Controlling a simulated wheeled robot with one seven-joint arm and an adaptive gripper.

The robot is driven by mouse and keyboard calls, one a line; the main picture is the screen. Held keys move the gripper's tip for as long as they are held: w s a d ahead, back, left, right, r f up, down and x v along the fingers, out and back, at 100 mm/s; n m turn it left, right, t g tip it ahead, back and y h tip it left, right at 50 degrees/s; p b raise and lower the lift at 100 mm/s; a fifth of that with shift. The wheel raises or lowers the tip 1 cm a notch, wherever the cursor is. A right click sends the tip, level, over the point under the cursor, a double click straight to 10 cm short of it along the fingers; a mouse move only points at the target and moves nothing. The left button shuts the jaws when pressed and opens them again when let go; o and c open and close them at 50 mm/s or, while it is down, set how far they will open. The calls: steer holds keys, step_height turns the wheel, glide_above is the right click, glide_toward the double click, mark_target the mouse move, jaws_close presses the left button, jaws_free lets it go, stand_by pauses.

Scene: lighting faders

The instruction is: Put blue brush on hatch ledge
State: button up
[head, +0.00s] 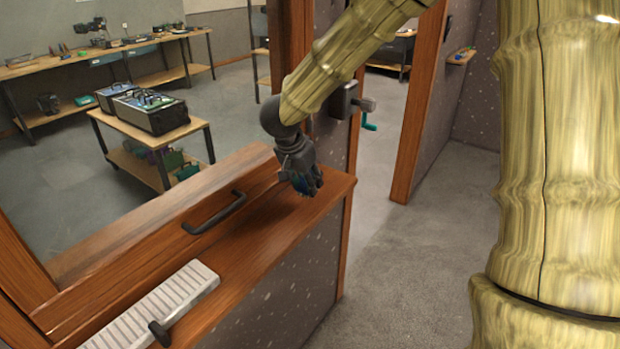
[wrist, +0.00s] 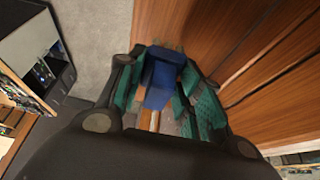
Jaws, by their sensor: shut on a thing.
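The blue brush (wrist: 161,80) is between the green-padded fingers of my gripper (wrist: 158,95) in the wrist view. My gripper is shut on it. In the head view my gripper (head: 303,180) is over the right end of the brown wooden hatch ledge (head: 250,238), and only a little blue shows between its fingers. The ledge's wood (wrist: 215,30) also shows beneath and beside the brush in the wrist view. I cannot tell whether the brush touches the ledge.
A black handle (head: 214,213) stands on the ledge left of my gripper. A pale ribbed panel (head: 160,308) with a dark knob lies at the near left. The ledge between is bare.

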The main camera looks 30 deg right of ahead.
steer(key=w+d, duration=0.1)
steer(key=w+d+p, duration=0.1)
steer(key=w+d, duration=0.1)
steer(key=w, duration=0.1)
steer(key=shift+d+f, duration=0.35)
steer(key=shift+d, duration=0.05)
step_height(320, 180, down, 2)
steer(key=shift+s+f+p, duration=0.1)
steer(key=shift+p, duration=0.55)
steer(key=shift+a+f, duration=0.1)
steer(key=shift+f, duration=0.5)
steer(key=o, duration=0.9)
steer(key=shift+f, duration=0.15)
steer(key=b+v, duration=0.2)
steer(key=v, duration=1)
